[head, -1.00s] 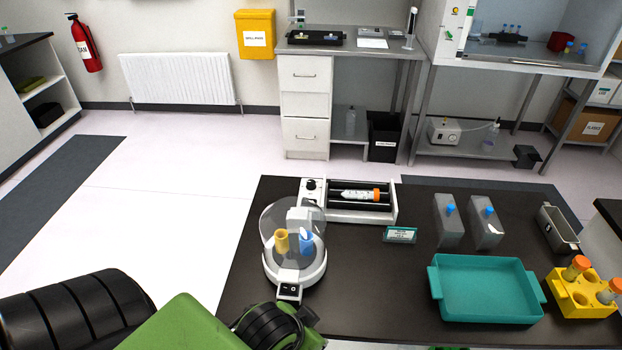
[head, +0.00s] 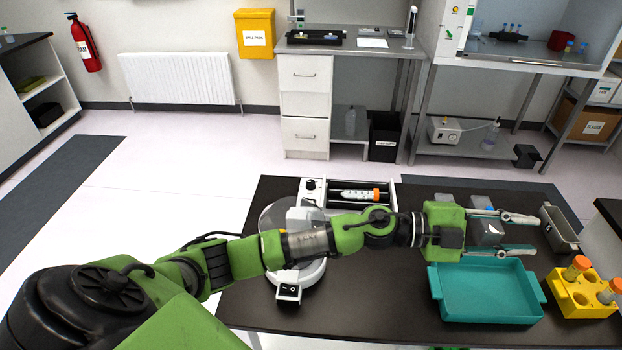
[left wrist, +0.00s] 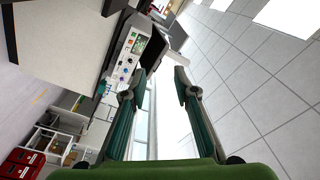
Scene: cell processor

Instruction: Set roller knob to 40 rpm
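The roller (head: 312,193) stands at the back left of the dark table in the head view. Its black knob (head: 311,184) is on the white panel at its left end. A tube with an orange cap (head: 360,195) lies on its rollers. My left gripper (head: 538,234) is well to the right of the knob, above the table near the teal tray. Its two fingers are spread apart with nothing between them; the left wrist view (left wrist: 162,80) also shows them apart. My right gripper is not in view.
A white centrifuge (head: 295,275) stands in front of the roller, partly behind my arm. A teal tray (head: 487,292), a yellow tube rack (head: 582,295) and a metal tray (head: 558,230) are at the right. Grey bottles (head: 487,231) are partly hidden by my gripper.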

